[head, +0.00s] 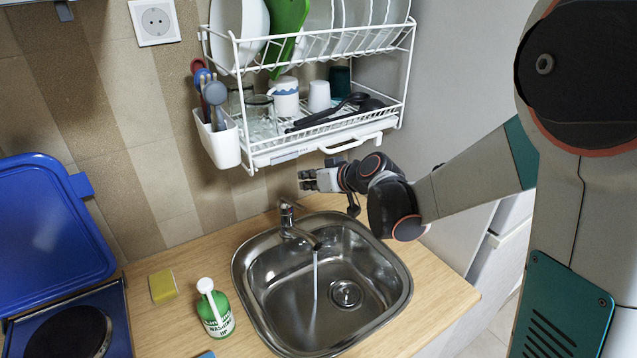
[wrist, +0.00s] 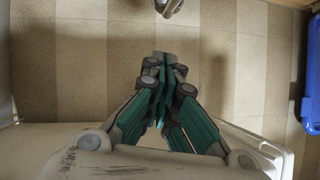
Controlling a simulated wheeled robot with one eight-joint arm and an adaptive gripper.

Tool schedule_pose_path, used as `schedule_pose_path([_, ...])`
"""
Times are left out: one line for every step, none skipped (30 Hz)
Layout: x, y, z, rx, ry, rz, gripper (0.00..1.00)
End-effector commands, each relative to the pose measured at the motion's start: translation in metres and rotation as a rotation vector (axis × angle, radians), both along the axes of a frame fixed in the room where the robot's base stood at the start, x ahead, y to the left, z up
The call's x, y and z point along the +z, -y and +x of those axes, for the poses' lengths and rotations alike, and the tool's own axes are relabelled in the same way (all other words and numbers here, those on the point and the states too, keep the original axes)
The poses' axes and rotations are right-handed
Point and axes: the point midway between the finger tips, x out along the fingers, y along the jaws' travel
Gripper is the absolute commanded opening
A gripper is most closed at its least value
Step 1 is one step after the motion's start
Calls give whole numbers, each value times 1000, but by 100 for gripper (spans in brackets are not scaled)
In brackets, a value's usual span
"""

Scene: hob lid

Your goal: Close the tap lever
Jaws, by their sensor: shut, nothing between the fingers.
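The chrome tap (head: 291,222) stands at the back left rim of the sink, its spout reaching over the basin. Its small lever (head: 288,204) is on top; its exact tilt is hard to tell. A thin stream of water (head: 315,275) runs from the spout into the basin. My gripper (head: 304,180) is shut and empty, above and slightly right of the lever, apart from it, below the dish rack. In the wrist view the shut fingers (wrist: 165,72) point towards the tiled wall. A chrome piece, apparently the tap (wrist: 168,7), is cut off at the top edge.
The white dish rack (head: 335,142) hangs just above my gripper. The steel sink (head: 262,290) is set in the wooden worktop. A green soap bottle (head: 215,312) and yellow sponge (head: 162,286) stand left of it. A blue hob lid (head: 50,225) stands raised at far left.

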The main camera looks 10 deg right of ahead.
Motion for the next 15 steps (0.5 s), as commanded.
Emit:
schedule_pose_path([-7, -6, 8, 3, -1, 0, 0])
schedule_pose_path([-10, -9, 12, 3, 0, -1, 0])
schedule_pose_path([-13, -12, 17, 2, 0, -1, 0])
schedule_pose_path([-18, -11, 15, 1, 0, -1, 0])
schedule_pose_path([-23, -11, 12, 1, 0, -1, 0])
schedule_pose_path([-29, -11, 10, 0, 0, -2, 0])
schedule_pose_path([-32, -11, 8, 1, 0, -1, 0])
schedule_pose_path([-36, -11, 7, 0, 0, -2, 0])
schedule_pose_path([-39, -11, 6, -1, -1, -1, 0])
schedule_pose_path([-41, -11, 5, 0, -1, 0, 0])
schedule_pose_path([-43, -11, 4, 0, -1, 0, 0])
schedule_pose_path([-45, -11, 3, 0, -1, 0, 0])
schedule_pose_path([-46, -11, 3, 0, -1, 0, 0])
schedule_pose_path([-47, -11, 2, 0, -1, 0, 0])
schedule_pose_path([-48, -12, 2, 0, -1, 0, 0])
